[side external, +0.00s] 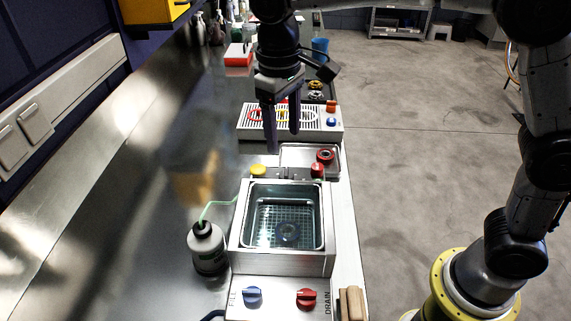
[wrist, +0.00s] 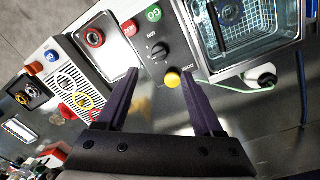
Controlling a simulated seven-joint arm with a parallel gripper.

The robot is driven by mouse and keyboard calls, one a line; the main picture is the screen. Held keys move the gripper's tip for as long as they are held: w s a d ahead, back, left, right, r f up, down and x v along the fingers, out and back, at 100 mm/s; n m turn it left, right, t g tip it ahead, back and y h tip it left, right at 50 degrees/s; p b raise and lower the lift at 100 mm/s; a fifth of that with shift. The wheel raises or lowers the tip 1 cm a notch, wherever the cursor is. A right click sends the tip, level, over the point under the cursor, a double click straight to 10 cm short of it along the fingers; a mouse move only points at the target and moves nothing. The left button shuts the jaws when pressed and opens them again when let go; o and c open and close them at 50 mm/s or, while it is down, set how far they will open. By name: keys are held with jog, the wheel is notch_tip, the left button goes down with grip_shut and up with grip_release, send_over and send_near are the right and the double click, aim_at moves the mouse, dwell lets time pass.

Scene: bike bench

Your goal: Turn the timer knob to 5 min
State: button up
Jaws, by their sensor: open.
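In the wrist view, the black timer knob (wrist: 160,51) sits on a metal panel, with small dial markings around it that are too small to read. I cannot tell which mark it points at. My gripper (wrist: 160,61) is open and empty, its purple fingers on either side of the knob in that view. In the side external view, my gripper (side external: 283,140) hangs above and behind the panel at the back of the bath, apart from it. The knob is hard to make out there. A yellow button (wrist: 172,79) sits beside the knob.
A red button (wrist: 128,28) and a green button (wrist: 153,13) share the panel. The bath (side external: 243,245) with a wire basket stands in front, a bottle (side external: 208,248) on its left. A slotted tray (side external: 328,121) with rings stands behind. Blue (side external: 252,296) and red (side external: 306,297) valves are nearest.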

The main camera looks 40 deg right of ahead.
aim_at(286, 171)
jog(key=f, duration=1)
jog(key=shift+d, duration=0.3)
grip_shut()
